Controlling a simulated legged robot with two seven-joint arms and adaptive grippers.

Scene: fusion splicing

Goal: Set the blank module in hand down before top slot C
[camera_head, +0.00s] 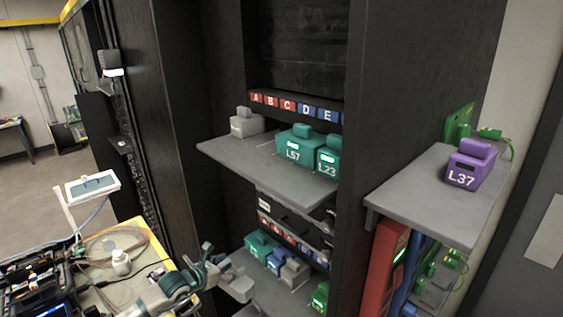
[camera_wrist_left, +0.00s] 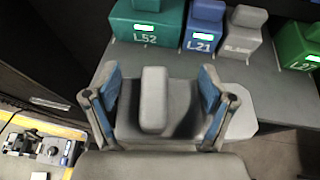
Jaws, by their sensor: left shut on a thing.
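My left gripper (camera_wrist_left: 160,97) is shut on a grey blank module (camera_wrist_left: 154,112), with one blue-lined finger on each side. In the head view my left gripper (camera_head: 219,270) is at the bottom, beside the lower shelf, with the grey module (camera_head: 238,286) at its tip. The top shelf (camera_head: 222,150) is higher, below a row of letter labels that includes a red C label (camera_head: 287,105). A grey module (camera_head: 246,123) stands at its left end, and green modules L57 (camera_head: 293,154) and L23 (camera_head: 327,166) stand further right. My right gripper is not in view.
The lower shelf (camera_wrist_left: 255,80) carries green L52 (camera_wrist_left: 147,22), blue L21 (camera_wrist_left: 202,25), a grey blank (camera_wrist_left: 241,32) and green L27 (camera_wrist_left: 298,50). A side shelf (camera_head: 405,185) holds purple L37 (camera_head: 469,168). A cluttered bench (camera_head: 118,285) is at the lower left.

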